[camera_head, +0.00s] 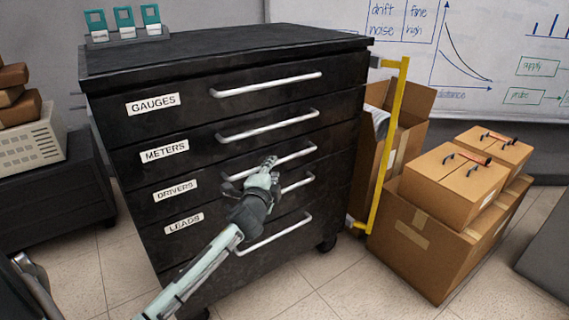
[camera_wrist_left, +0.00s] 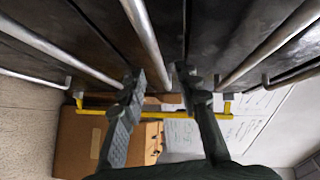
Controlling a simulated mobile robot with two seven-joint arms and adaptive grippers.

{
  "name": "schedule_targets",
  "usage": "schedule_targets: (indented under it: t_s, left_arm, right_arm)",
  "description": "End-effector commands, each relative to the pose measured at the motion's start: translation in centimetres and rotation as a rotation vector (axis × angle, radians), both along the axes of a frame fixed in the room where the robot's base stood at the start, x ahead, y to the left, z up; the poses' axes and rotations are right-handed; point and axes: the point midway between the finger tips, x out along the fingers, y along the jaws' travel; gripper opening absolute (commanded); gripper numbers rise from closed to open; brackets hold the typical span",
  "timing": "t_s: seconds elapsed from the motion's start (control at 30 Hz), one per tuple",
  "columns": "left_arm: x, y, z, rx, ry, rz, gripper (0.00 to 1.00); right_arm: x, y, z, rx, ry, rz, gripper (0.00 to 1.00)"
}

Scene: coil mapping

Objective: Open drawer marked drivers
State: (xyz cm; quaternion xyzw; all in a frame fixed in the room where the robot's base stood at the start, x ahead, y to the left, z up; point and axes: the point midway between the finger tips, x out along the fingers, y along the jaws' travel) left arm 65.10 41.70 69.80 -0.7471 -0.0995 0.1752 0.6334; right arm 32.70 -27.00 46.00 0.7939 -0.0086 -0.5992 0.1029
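The black cabinet (camera_head: 232,112) has several drawers, each with a bar handle, and all look shut. The drawer label DRIVERS (camera_head: 175,191) is third from the top, between METERS and LEADS. Its silver handle (camera_head: 298,154) is partly hidden by my left gripper (camera_head: 267,166), which is at the middle of the handle. In the left wrist view, my left gripper (camera_wrist_left: 157,78) has its fingers apart. A bar handle (camera_wrist_left: 147,42) runs into the gap between them; I cannot tell whether they touch it. My right gripper is not in view.
Other handles, such as the METERS one (camera_head: 268,125) and the LEADS one (camera_head: 300,184), lie close above and below. A yellow frame (camera_head: 388,150) and cardboard boxes (camera_head: 430,235) stand right of the cabinet. Tiled floor (camera_head: 290,285) is clear in front.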

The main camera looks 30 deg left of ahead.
Motion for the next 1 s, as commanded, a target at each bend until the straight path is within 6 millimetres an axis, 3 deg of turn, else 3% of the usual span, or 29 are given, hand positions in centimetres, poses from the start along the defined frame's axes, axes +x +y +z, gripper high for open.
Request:
schedule_targets:
  t_s: [0.3, 0.67, 0.93, 1.0]
  left_arm:
    - [4.3, 1.7, -0.7, -0.001, 0.001, 0.000, 0.33]
    - [4.9, 2.0, -0.8, -0.003, 0.001, 0.000, 0.33]
    - [4.9, 2.0, -0.8, -0.003, 0.001, 0.000, 0.01]
    - [4.9, 2.0, -0.8, -0.003, 0.001, 0.000, 0.00]
  right_arm:
    - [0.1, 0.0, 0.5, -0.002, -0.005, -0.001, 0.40]
    - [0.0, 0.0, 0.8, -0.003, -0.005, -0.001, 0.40]
    - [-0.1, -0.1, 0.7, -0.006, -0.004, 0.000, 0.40]
    - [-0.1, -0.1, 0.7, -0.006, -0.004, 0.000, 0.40]
